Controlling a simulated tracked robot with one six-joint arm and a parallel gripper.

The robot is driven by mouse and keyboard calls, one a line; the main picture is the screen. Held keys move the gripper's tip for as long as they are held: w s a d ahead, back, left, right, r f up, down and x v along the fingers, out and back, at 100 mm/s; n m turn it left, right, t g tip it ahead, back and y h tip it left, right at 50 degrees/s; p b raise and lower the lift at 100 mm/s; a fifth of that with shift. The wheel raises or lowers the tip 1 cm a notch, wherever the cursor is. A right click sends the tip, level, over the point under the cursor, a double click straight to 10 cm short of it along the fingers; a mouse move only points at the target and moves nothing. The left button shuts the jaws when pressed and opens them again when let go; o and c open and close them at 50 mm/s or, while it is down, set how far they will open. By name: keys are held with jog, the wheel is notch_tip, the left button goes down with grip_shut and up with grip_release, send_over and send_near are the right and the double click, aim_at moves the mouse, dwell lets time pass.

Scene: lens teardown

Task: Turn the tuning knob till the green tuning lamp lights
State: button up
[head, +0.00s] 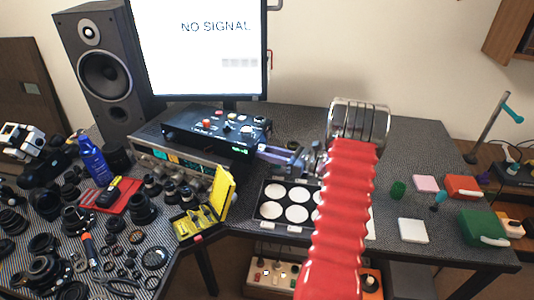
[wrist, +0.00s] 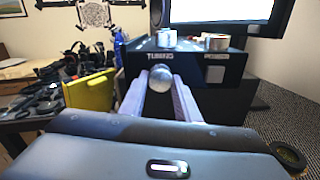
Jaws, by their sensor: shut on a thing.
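A black box (head: 190,130) with several knobs on its top sits on a grey instrument. My gripper (head: 262,150) reaches its right end from the right. In the wrist view my gripper (wrist: 160,88) has its two pale purple fingers shut on a round silver knob (wrist: 160,77) on the face of the black box (wrist: 222,68). A small green glow (head: 244,151) shows on the box's front near its right end; I cannot tell if it is the tuning lamp. The knob is hidden by my fingers in the head view.
A monitor (head: 200,60) behind reads NO SIGNAL. A speaker (head: 108,75) stands at the left. An open yellow case (head: 223,193) is in front of the instrument. Lens parts and tools crowd the left bench. A tray of white discs (head: 283,187) lies below my arm.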

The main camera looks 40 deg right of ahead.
jog(key=shift+m, duration=0.4)
jog(key=shift+r+m, duration=0.1)
jog(key=shift+m, duration=2.5)
jog(key=o, duration=1)
jog(key=shift+o, duration=0.2)
jog(key=shift+s, duration=0.15)
jog(key=v, duration=1.3)
jog(key=shift+s+d, duration=0.15)
jog(key=shift+s, duration=0.1)
